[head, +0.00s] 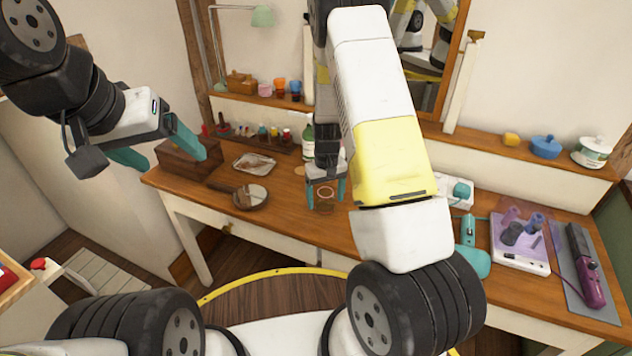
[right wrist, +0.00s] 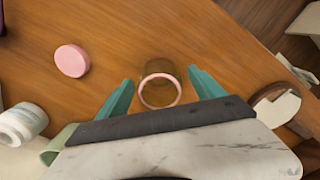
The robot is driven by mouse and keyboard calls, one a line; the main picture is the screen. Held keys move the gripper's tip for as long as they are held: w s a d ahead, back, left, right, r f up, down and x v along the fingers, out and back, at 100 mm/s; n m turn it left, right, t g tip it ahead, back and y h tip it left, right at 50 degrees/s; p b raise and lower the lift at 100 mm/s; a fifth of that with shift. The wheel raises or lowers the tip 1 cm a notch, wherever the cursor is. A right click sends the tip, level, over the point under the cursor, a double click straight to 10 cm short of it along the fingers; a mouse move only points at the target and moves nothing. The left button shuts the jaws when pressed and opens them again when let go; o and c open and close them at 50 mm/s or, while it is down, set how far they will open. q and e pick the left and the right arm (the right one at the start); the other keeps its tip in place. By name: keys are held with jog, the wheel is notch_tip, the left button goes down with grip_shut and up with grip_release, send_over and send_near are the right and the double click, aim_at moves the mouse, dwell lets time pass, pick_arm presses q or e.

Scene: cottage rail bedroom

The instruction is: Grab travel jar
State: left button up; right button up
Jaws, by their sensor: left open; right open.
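The travel jar (right wrist: 161,83) is a small brownish see-through jar with a pink rim, seen in the right wrist view on the wooden desk. It has no lid on. My right gripper (right wrist: 160,90) is open, with one teal finger on each side of the jar and gaps visible beside it. In the head view the jar (head: 325,194) shows between the fingers of my right gripper (head: 325,192), below the arm. A pink round lid (right wrist: 72,60) lies apart on the desk. My left gripper (head: 160,148) is open and empty, up at the left near a wooden box.
A hand mirror (head: 250,197) lies left of the jar, near a small tray (head: 254,163). The wooden box (head: 188,160) stands at the desk's left end. A purple styling tool (head: 585,265) lies far right.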

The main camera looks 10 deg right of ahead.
jog(key=shift+c, duration=0.5)
jog(key=c, duration=1.4)
jog(key=shift+c, duration=0.4)
jog(key=shift+r, duration=0.2)
